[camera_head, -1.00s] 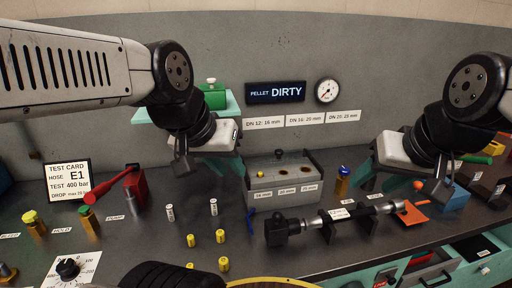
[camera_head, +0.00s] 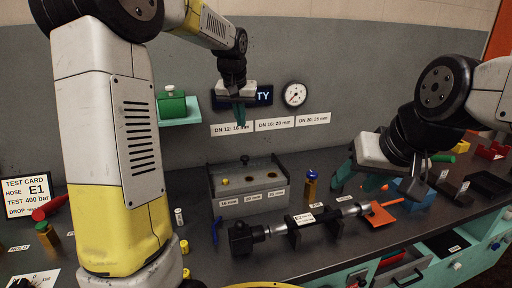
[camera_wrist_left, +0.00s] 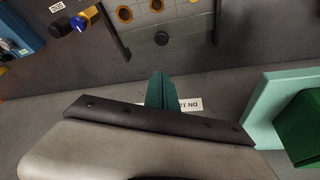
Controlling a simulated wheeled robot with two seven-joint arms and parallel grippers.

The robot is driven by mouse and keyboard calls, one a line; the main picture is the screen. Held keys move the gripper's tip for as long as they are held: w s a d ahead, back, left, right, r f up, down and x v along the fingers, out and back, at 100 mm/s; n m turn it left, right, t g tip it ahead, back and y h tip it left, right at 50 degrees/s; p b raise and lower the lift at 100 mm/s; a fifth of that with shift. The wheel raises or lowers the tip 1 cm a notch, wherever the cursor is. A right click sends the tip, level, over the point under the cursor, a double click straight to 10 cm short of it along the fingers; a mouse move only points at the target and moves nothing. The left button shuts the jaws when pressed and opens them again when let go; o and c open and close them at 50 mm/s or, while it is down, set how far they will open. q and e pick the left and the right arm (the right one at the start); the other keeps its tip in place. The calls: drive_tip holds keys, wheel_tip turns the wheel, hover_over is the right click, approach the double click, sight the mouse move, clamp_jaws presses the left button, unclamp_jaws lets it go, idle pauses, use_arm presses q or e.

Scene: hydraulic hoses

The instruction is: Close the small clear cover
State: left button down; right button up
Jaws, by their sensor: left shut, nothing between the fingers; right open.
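The grey pellet box (camera_head: 255,203) stands at mid-bench, with round holes in its top. The clear cover is hard to make out; its dark knob (camera_head: 245,159) shows at the box's back edge, and the holes look uncovered. The knob also shows in the left wrist view (camera_wrist_left: 162,38), between dark side bars. My left gripper (camera_head: 239,120) is shut and empty, above and behind the box in front of the wall. Its teal fingers (camera_wrist_left: 160,90) are apart from the knob. My right gripper (camera_head: 357,180) is open and empty, to the right of the box.
A blue-topped brass fitting (camera_head: 311,185) stands right of the box. A hose in a clamp (camera_head: 302,225) lies in front. A green shelf (camera_head: 180,117) with a green box (camera_head: 172,102) is on the wall at left. My left arm hides part of the left bench.

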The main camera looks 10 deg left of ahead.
sight(244, 160)
use_arm(q)
drive_tip(key=x, duration=1.2)
drive_tip(key=shift+s+d+f, duration=0.15)
drive_tip(key=shift+s+d, duration=0.05)
drive_tip(key=shift+d, duration=0.05)
drive_tip(key=shift+s+f, duration=0.15)
drive_tip(key=shift+s, duration=0.4)
drive_tip(key=s+d, duration=0.1)
drive_tip(key=s, duration=0.1)
drive_tip(key=s+d, duration=0.1)
drive_tip(key=s, duration=0.2)
drive_tip(key=s+d, duration=0.1)
drive_tip(key=s, duration=0.1)
drive_tip(key=shift+s+f, duration=0.1)
drive_tip(key=shift+s, duration=0.15)
